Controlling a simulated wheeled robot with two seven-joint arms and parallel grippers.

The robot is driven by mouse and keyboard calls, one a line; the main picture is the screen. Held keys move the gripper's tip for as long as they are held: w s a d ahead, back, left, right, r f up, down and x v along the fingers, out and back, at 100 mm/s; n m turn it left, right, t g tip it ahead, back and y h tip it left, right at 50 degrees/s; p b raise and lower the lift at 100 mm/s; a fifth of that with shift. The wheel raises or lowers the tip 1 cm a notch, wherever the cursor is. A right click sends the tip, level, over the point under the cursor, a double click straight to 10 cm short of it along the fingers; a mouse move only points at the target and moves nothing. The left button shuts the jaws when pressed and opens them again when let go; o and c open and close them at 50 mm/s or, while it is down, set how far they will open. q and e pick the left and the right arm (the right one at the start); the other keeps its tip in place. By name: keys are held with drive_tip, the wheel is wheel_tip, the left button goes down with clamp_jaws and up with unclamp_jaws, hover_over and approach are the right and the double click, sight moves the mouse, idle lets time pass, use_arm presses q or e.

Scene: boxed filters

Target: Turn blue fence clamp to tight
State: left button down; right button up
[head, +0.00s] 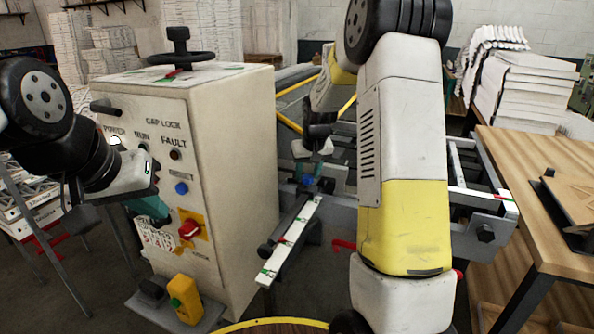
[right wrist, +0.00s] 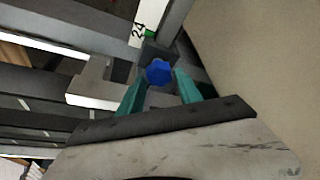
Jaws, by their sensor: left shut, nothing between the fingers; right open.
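The blue fence clamp (right wrist: 158,72) is a blue hexagonal knob on a dark block on the rail. In the head view the clamp (head: 307,181) is small, at the far end of the fence bar (head: 291,238). My right gripper (right wrist: 160,84) is open, with its teal fingers on either side of the knob. I cannot tell whether they touch it. In the head view my right gripper (head: 312,167) reaches down over the clamp, partly hidden. My left gripper (head: 152,208) is shut and empty in front of the cabinet's panel, left of the red switch.
The control cabinet (head: 232,150) stands left of the fence bar, with a black handwheel (head: 181,58) on top and a red switch (head: 189,229) on its front. A yellow pedal (head: 184,298) is below. A wooden table (head: 520,190) stands at right. My right arm hides part of the frame.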

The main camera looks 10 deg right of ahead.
drive_tip(key=shift+w+f, duration=0.1)
drive_tip(key=shift+f, duration=0.1)
clamp_jaws()
drive_tip(key=shift+m+h, duration=0.3)
drive_tip(key=shift+m, duration=0.5)
unclamp_jaws()
drive_tip(key=shift+r, duration=0.1)
